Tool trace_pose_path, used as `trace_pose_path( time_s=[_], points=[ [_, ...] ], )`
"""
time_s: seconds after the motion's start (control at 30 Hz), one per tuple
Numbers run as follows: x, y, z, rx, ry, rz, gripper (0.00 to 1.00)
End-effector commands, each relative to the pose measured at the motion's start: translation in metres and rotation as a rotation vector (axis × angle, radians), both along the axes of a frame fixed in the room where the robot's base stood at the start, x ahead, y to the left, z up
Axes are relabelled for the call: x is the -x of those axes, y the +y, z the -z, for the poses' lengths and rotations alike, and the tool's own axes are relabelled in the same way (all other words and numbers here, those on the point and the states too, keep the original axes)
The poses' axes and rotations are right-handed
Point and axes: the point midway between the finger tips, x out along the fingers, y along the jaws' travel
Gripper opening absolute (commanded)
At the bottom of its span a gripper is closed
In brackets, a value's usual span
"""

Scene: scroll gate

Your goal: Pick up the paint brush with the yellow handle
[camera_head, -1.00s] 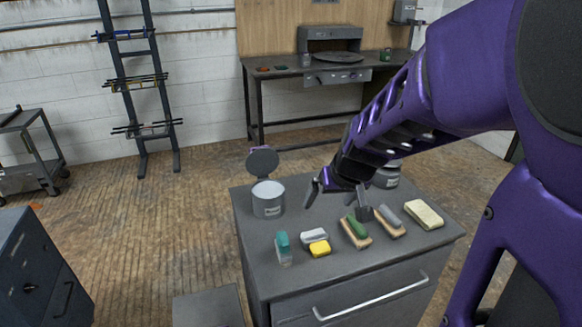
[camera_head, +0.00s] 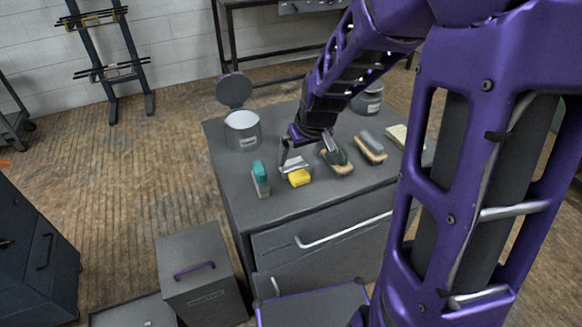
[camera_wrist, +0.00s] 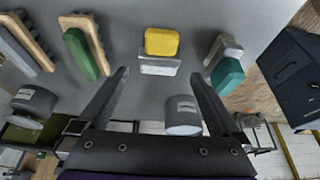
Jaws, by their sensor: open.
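The paint brush with the yellow handle (camera_head: 299,179) lies on the dark grey cabinet top (camera_head: 240,195), near its front edge. In the wrist view its yellow handle (camera_wrist: 161,42) is at the upper middle, with its pale bristle end (camera_wrist: 159,66) towards me. My gripper (camera_head: 304,156) is over the brush in the head view and partly hides the bristle end. In the wrist view my gripper (camera_wrist: 160,75) is open and empty, one finger to each side of the brush's line. I cannot tell the exact height above it.
A teal-handled brush (camera_head: 260,174) is close on the left. A green brush (camera_wrist: 82,53), a grey one (camera_head: 371,143) and a beige one (camera_head: 397,135) lie on the other side. An open can (camera_head: 242,131) and a dark can (camera_head: 368,100) stand behind.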

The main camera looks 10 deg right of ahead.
Motion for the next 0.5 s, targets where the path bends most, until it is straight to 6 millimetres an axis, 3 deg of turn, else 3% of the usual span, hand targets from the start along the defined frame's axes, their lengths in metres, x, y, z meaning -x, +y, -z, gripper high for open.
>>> trace_pose_path(
  time_s=[0.33,0.5],
  points=[
    [-0.006,0.001,0.018,0.000,0.000,0.001,1.00],
    [-0.012,0.002,0.039,-0.001,0.000,-0.001,1.00]
  ],
)
